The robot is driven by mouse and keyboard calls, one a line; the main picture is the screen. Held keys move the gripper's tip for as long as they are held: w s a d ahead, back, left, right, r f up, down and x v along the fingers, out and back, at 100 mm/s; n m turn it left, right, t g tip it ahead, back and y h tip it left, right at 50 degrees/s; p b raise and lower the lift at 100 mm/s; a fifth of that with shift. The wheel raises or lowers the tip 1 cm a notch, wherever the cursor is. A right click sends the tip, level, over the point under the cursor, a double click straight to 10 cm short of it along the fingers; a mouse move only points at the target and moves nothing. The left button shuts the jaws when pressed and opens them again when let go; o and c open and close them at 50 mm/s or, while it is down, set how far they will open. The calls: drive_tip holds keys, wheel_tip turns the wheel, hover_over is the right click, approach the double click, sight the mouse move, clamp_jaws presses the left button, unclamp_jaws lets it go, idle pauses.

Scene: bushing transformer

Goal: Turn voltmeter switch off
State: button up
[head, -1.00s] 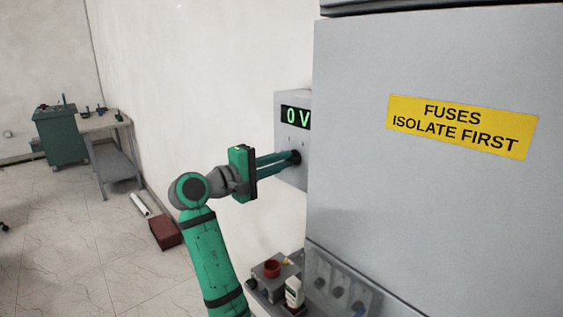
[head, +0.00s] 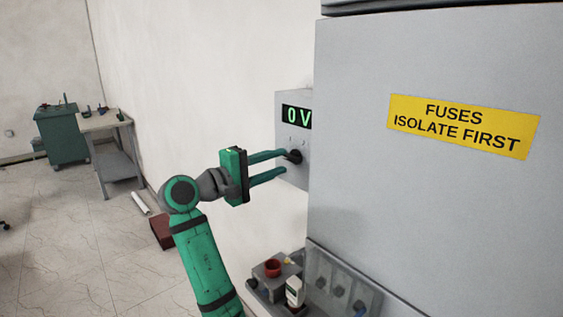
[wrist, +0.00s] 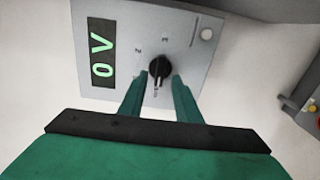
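The voltmeter (head: 283,121) is a grey box on the wall with a green display reading "0 V". Its black rotary switch (head: 293,157) is below the display. In the wrist view the switch (wrist: 159,67) shows beyond my fingertips, with small marks around it. My gripper (head: 284,161) is open, its two green fingers apart and pointing at the switch. In the wrist view my gripper (wrist: 160,78) has one finger on each side of the switch, with visible gaps; nothing is held. The display (wrist: 102,52) also shows there, turned sideways.
A large grey cabinet (head: 420,220) with a yellow fuse sign (head: 463,126) stands close on the right. The floor at left is mostly clear.

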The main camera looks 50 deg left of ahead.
drive_tip(key=s, duration=0.8)
drive_tip(key=shift+s, duration=0.25)
